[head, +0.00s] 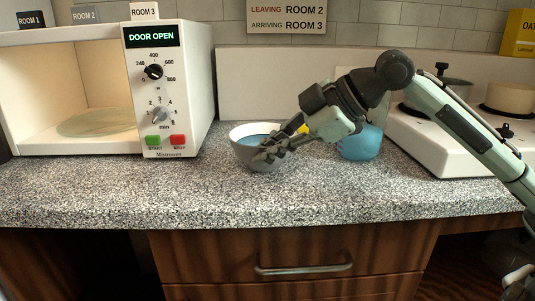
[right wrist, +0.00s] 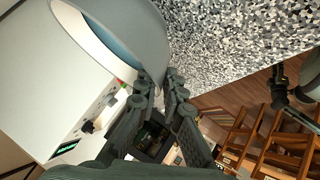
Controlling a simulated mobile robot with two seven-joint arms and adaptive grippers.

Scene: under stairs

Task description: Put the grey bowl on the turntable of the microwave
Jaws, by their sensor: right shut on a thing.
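The grey bowl (head: 245,150) stands upright on the speckled counter, right of the microwave, with a blue inside. My right gripper (head: 265,152) reaches it from the right and is shut on its rim. In the right wrist view the fingers of the right gripper (right wrist: 158,92) pinch the wall of the grey bowl (right wrist: 150,40). The microwave (head: 180,80) is at the left with its cavity open and a display reading "DOOR OPEN". Its pale round turntable (head: 95,122) lies empty inside. My left gripper is not in view.
A blue-filled clear container (head: 360,142) stands behind my right gripper. A white stove (head: 440,145) with a dark pot (head: 440,92) and a cream pot (head: 510,97) is at the right. The counter (head: 120,190) before the microwave is clear.

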